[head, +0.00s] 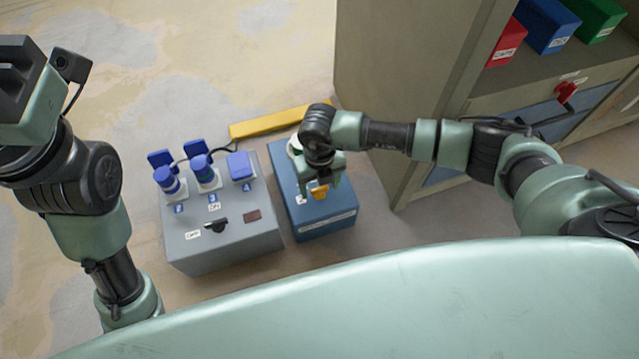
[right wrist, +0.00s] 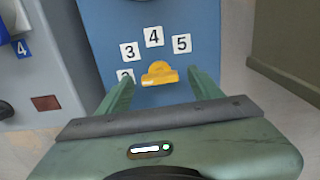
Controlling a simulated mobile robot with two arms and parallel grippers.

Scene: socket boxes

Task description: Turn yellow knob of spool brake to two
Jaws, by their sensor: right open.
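The yellow knob (right wrist: 159,73) sits on the top of the blue box (head: 325,219), the likely spool brake. It also shows in the head view (head: 319,191). In the right wrist view, number labels 3, 4 and 5 lie around its far side; another label (right wrist: 125,75), partly hidden by a finger, lies at its left. The knob's bar lies nearly crosswise, with a pale mark at its left end. My right gripper (right wrist: 160,80) is open, its fingers on either side of the knob; contact cannot be told. My left gripper (head: 22,75) is raised at the far left, its jaws unclear.
A grey box (head: 225,240) with blue plugs (head: 200,165) and a black switch (head: 216,225) stands left of the blue box. A yellow bar (head: 275,122) lies behind. A cabinet (head: 400,70) with coloured boxes stands at the right. Floor at upper left is clear.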

